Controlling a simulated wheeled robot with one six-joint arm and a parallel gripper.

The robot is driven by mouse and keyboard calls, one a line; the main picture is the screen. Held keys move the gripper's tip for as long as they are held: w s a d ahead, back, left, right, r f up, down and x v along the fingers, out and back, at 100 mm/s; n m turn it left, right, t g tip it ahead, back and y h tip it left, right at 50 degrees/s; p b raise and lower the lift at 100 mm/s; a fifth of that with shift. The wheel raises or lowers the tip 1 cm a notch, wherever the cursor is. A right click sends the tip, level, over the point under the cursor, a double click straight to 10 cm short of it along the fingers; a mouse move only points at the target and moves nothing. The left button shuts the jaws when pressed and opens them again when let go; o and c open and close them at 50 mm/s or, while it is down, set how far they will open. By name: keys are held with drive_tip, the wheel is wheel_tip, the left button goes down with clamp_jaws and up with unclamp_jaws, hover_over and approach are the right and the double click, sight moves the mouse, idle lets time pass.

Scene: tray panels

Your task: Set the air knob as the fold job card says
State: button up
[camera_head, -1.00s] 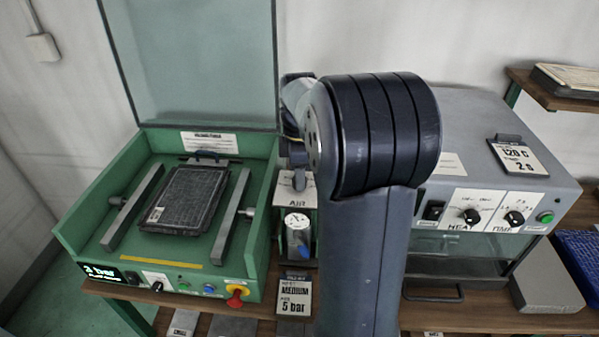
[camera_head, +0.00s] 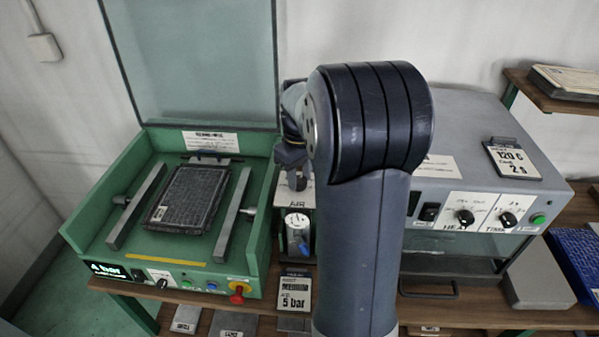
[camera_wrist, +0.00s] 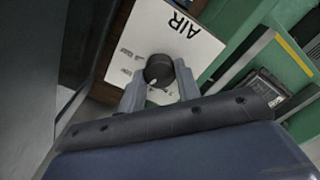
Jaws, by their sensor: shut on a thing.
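The air knob (camera_wrist: 158,68) is a round black knob with a white mark. It stands on a white plate (camera_wrist: 158,28) lettered AIR, seen upside down in the wrist view. My gripper (camera_wrist: 160,78) is shut on the knob, one grey finger on each side. In the head view, my arm and wrist partly hide the knob and the AIR plate (camera_head: 306,192). The job card (camera_head: 295,290) below reads 5 bar; its other print is blurred. The black display (camera_head: 107,271) on the green machine's front reads 4 bar.
The green machine (camera_head: 75,233) stands on the left with its clear lid raised and a dark block (camera_head: 190,198) inside. A grey heater box (camera_head: 478,130) with HEAT and TIME knobs stands on the right. A white-topped round gauge (camera_head: 297,222) sits below the AIR plate.

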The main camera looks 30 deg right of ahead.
sight(299, 179)
drive_tip(key=shift+m+p, duration=0.35)
drive_tip(key=shift+m, duration=1.75)
drive_tip(key=o, duration=1)
wheel_tip(299, 179, up, 11)
drive_tip(key=shift+f+b, duration=0.1)
drive_tip(key=shift+b, duration=0.3)
